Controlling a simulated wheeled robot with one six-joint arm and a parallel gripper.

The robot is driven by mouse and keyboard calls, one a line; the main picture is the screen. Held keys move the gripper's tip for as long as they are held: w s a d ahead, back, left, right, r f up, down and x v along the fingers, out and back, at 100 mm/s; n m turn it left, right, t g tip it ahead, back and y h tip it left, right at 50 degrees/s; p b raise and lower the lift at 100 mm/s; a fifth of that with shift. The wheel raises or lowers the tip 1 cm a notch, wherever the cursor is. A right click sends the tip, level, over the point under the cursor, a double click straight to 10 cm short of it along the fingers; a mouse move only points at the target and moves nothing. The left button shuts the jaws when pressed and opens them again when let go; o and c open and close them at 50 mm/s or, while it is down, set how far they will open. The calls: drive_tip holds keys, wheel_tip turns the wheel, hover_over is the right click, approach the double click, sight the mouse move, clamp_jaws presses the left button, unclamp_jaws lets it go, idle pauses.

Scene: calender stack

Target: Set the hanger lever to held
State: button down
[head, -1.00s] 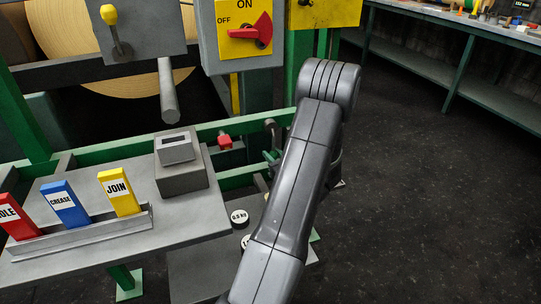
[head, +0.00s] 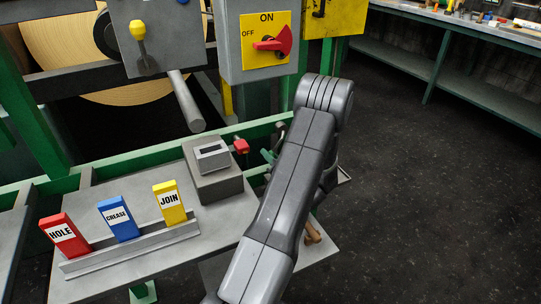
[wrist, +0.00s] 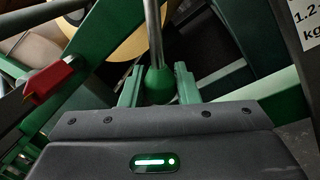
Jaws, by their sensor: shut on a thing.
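In the wrist view, a bright metal rod ends in a round green knob (wrist: 160,86), which looks like the hanger lever. My gripper (wrist: 158,78) has its two green fingers on either side of this knob and is shut on it. The rod runs up out of the picture, so its other end and any held marking are not visible. In the head view my own arm hides the gripper and most of the lever.
A red knob (head: 241,146) is near a grey box (head: 213,182). Signs HOLE (head: 62,234), CREASE (head: 117,216) and JOIN (head: 169,200) stand in a rail. A red switch (head: 268,45) is on a yellow plate. Green frame bars surround the lever. Floor at right is clear.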

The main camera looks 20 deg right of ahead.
drive_tip(key=shift+a+r+m, duration=0.15)
drive_tip(key=shift+m, duration=0.15)
drive_tip(key=c, duration=1.1)
unclamp_jaws()
